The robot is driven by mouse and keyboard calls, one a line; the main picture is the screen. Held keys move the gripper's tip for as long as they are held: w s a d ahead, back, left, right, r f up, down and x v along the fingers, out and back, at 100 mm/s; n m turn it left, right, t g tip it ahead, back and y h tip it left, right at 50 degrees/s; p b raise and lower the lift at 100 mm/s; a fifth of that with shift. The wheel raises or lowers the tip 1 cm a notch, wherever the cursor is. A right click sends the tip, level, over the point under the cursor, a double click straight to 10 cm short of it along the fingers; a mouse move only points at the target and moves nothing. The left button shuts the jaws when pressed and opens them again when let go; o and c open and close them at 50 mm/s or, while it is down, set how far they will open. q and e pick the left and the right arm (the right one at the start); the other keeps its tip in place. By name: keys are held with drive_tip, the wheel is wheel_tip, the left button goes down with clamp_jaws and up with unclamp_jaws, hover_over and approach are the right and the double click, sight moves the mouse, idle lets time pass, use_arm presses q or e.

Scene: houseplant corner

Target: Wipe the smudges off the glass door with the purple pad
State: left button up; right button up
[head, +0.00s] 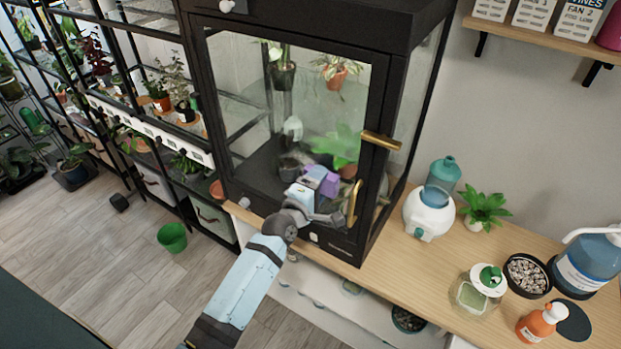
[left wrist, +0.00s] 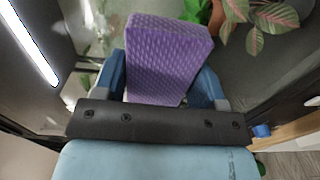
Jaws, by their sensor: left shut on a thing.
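The purple pad (head: 330,186) is a textured block in front of the lower part of the glass door (head: 240,90). My left gripper (head: 315,181) is shut on it; in the left wrist view the pad (left wrist: 168,55) stands between the two blue fingers. I cannot tell whether the pad touches the glass. The door has a black frame, a brass latch (head: 380,140) and a brass handle (head: 353,203), and looks closed. The pad and gripper hide part of the lower pane. My right gripper is out of view.
Potted plants (head: 283,75) stand and hang behind the glass. The wooden bench (head: 400,262) to the right holds a white humidifier (head: 428,215), a small plant (head: 484,207), an orange spray bottle (head: 541,323) and a blue jug (head: 588,262). A green pot (head: 172,238) is on the floor.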

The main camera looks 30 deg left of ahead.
sight(298, 160)
use_arm(q)
drive_tip(key=shift+d+r, duration=0.1)
drive_tip(key=shift+d, duration=0.65)
drive_tip(key=shift+s+d+p, duration=0.1)
drive_tip(key=shift+p, duration=0.35)
drive_tip(key=shift+a, duration=1.75)
drive_tip(key=shift+w+a+b, duration=0.15)
drive_tip(key=shift+a+b, duration=0.15)
drive_tip(key=shift+a, duration=1.15)
drive_tip(key=shift+w+a+b, duration=0.2)
drive_tip(key=shift+a+b, duration=0.1)
drive_tip(key=shift+a, duration=1.15)
drive_tip(key=shift+w+a+b, duration=0.15)
drive_tip(key=shift+a+b, duration=0.15)
drive_tip(key=shift+a, duration=1.15)
drive_tip(key=shift+r+p, duration=1.1)
drive_tip(key=shift+p, duration=0.1)
drive_tip(key=shift+s+d+f, duration=0.1)
drive_tip(key=shift+d, duration=1.25)
drive_tip(key=shift+s+d, duration=0.2)
drive_tip(key=shift+d, duration=2.2)
drive_tip(key=shift+s+d, duration=0.2)
drive_tip(key=shift+d, duration=2.2)
